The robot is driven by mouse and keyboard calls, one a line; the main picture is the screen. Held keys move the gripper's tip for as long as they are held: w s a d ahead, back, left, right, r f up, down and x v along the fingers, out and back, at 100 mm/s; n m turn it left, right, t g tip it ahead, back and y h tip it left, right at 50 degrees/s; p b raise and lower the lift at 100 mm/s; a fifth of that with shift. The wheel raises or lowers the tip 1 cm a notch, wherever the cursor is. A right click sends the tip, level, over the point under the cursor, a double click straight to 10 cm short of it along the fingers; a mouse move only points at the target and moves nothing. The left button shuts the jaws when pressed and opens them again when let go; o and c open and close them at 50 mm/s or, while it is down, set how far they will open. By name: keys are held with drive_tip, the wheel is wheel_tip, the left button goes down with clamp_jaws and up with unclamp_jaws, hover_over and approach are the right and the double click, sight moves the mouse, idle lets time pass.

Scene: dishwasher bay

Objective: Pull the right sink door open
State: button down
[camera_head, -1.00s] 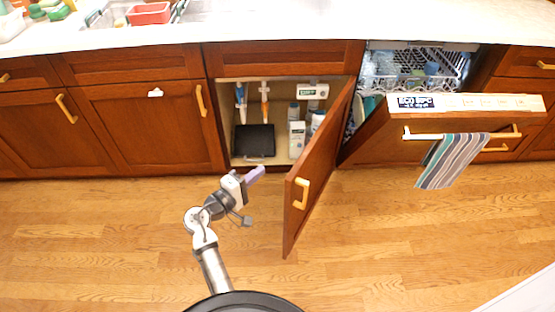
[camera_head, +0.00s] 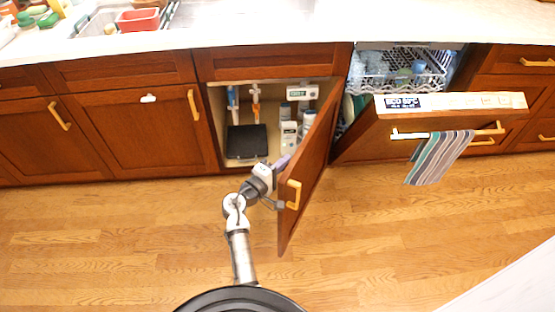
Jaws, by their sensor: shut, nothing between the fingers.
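The right sink door (camera_head: 309,165) stands swung out from the cabinet, its yellow handle (camera_head: 293,194) on the outer face near the free edge. The cabinet interior (camera_head: 228,105) shows behind it. My gripper (camera_head: 283,161) is shut and empty. It is on the left, inner side of the door, close to it. I cannot tell whether it touches the door.
Inside the cabinet are a black bin (camera_head: 246,142), white bottles (camera_head: 289,135) and hanging brushes (camera_head: 255,103). To the right, the dishwasher door (camera_head: 370,137) is partly open, with a striped towel (camera_head: 438,158) on its bar. The wood floor (camera_head: 130,235) at left is clear.

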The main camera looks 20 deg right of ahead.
drive_tip(key=s+d+p, duration=0.1)
drive_tip(key=s+d, duration=1.2)
drive_tip(key=d, duration=0.3)
drive_tip(key=shift+s+d+p, duration=0.2)
drive_tip(key=shift+s+p, duration=0.15)
drive_tip(key=shift+s, duration=0.05)
drive_tip(key=shift+w+a, duration=0.1)
drive_tip(key=shift+a, duration=0.05)
